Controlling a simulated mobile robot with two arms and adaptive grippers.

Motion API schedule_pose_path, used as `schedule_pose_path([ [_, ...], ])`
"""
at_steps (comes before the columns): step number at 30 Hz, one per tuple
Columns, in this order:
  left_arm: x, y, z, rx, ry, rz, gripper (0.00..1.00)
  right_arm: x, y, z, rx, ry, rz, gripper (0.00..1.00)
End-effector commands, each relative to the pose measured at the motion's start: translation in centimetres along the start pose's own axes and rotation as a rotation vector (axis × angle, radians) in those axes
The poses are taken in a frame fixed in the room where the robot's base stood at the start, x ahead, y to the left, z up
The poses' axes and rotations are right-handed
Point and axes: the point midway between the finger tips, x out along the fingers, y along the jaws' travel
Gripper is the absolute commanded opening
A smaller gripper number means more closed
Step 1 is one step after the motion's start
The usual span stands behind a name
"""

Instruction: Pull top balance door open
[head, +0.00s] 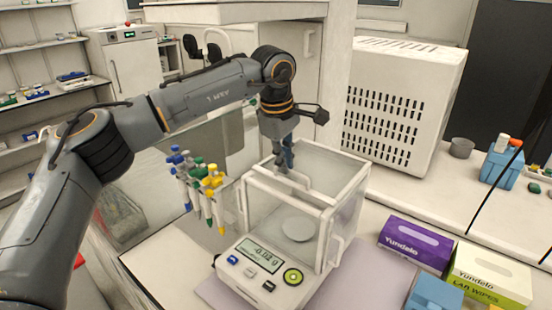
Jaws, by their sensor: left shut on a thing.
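The balance (270,262) stands on the bench, with a lit display and a clear draft shield with white edges. A round weighing pan (298,229) shows inside through the glass. The top balance door (325,165) is the glass pane on top of the shield, with a white handle (297,182) near its front left. My left gripper (285,167) points down at the top of the shield and is shut on this handle. The fingers partly hide the handle. How far the top door is open is hard to tell. My right gripper is not in view.
A rack of colourful pipettes (198,185) stands close to the left of the balance, under my left arm. A purple box (415,243) and a yellow-green wipes box (487,277) stand to the right. A large white vented unit (400,105) is behind.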

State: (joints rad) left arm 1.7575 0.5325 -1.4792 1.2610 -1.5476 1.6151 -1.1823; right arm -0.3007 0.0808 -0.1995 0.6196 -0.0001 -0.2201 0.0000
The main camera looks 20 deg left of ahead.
Motion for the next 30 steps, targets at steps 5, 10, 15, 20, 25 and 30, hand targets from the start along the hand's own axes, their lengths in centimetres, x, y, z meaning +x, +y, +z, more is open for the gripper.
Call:
schedule_pose_path([
  [5, 0.1, 3.5, 0.1, -0.002, -0.001, -0.003, 0.00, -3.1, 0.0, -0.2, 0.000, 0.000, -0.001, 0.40],
  [10, 0.7, 3.1, 0.0, 0.000, 0.001, -0.002, 0.31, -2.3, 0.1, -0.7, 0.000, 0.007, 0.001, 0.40],
  [15, 0.8, 3.1, -0.1, 0.000, 0.001, -0.004, 0.32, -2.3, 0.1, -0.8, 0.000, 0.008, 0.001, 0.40],
  [20, 0.8, 3.1, -0.1, -0.001, 0.001, -0.004, 0.32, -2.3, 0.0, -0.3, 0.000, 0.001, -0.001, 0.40],
  [25, 0.3, 3.1, -0.1, 0.000, 0.001, -0.003, 0.32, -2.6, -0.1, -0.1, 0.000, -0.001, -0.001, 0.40],
  [30, -1.0, 3.1, 0.0, 0.000, 0.000, -0.002, 0.32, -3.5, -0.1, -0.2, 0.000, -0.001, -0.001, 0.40],
])
